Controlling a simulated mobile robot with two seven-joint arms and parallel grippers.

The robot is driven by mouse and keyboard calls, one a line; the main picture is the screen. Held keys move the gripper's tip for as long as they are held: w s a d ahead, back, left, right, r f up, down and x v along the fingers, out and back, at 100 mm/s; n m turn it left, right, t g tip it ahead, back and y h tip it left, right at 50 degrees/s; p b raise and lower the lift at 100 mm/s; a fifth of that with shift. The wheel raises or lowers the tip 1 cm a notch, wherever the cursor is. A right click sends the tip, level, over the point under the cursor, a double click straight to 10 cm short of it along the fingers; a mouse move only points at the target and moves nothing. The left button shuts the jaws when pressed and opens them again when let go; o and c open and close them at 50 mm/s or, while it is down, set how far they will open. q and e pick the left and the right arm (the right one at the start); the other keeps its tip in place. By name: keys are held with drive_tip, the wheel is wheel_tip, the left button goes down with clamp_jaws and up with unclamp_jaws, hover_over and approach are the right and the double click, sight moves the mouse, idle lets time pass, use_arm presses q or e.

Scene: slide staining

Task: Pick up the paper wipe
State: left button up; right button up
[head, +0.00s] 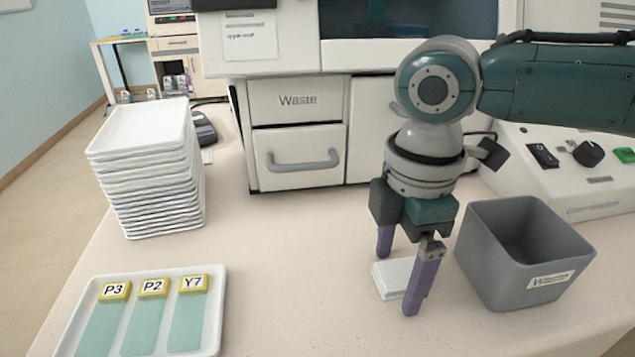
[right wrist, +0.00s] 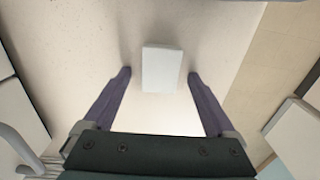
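The paper wipe (head: 391,277) is a small white stack of folded sheets lying flat on the counter, left of the grey bin. It also shows in the right wrist view (right wrist: 162,69) as a pale rectangle centred just beyond the fingertips. My right gripper (head: 398,277) points down over the wipe, its purple fingers spread on either side. In the right wrist view the gripper (right wrist: 158,77) is open, with a gap between each finger and the wipe. One finger partly hides the wipe in the head view. My left gripper is not in view.
A grey bin (head: 486,262) labelled as waste stands close to the right of my right gripper. A white tray (head: 216,312) with three labelled slides is at the lower left. A tall stack of white trays (head: 150,185) stands behind it. The counter's middle is clear.

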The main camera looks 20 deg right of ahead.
sight(396, 274)
clamp_jaws()
idle(0.5)
wheel_tip(396, 274, up, 20)
drive_tip(key=p, duration=0.2)
idle(0.3)
